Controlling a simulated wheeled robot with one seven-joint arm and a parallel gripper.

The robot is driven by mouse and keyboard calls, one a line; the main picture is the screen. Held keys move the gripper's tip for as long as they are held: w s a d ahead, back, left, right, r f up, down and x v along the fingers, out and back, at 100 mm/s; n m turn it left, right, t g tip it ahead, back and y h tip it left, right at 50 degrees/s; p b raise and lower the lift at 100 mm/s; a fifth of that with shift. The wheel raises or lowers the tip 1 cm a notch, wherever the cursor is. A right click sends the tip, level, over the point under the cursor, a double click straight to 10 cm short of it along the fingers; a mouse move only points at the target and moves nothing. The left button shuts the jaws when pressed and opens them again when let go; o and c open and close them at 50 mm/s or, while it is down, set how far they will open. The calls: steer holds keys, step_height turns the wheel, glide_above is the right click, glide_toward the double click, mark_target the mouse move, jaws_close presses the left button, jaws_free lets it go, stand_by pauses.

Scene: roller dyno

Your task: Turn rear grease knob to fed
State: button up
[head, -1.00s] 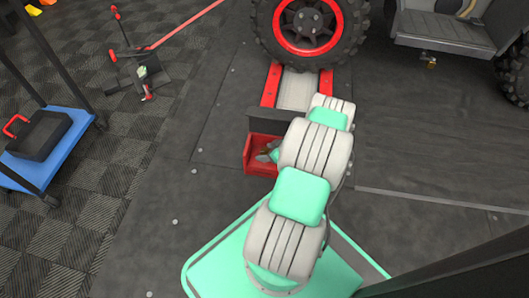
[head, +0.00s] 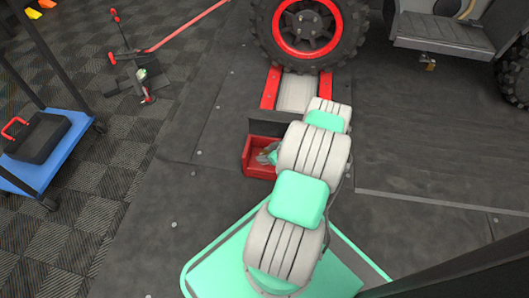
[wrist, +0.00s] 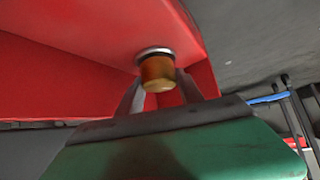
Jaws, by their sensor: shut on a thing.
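The grease knob (wrist: 157,72) is a small brass cylinder with a pale metal collar, set on the red housing (wrist: 75,80). In the wrist view my gripper (wrist: 160,85) has its two fingers on either side of the knob, shut on it. The knob's setting marks cannot be seen. In the head view the red housing (head: 255,160) sits at the near end of the roller bed, and my gripper (head: 268,155) is down at it, mostly hidden by my arm. The knob is hidden in the head view.
A large tyre with a red rim (head: 308,28) rests on the rollers (head: 297,92) behind the housing. A blue cart (head: 40,165) with a black case stands at the left. A red strap (head: 190,25) runs to a floor stand (head: 130,70). The dark deck at right is clear.

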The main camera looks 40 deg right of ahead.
steer(key=shift+a, duration=0.1)
steer(key=shift+c, duration=1)
steer(key=shift+a+r+m+h+p, duration=0.1)
steer(key=shift+r+m+h+p, duration=0.05)
steer(key=shift+m+h+p, duration=0.3)
steer(key=shift+f+m+h+p, duration=0.2)
steer(key=shift+m+h+p, duration=0.2)
steer(key=shift+m+h, duration=0.75)
steer(key=o, duration=1.4)
steer(key=p+v, duration=0.2)
steer(key=v, duration=0.2)
steer(key=p+v, duration=0.2)
steer(key=v, duration=0.1)
steer(key=shift+s+r, duration=0.15)
steer(key=shift+r, duration=0.2)
steer(key=shift+s, duration=0.2)
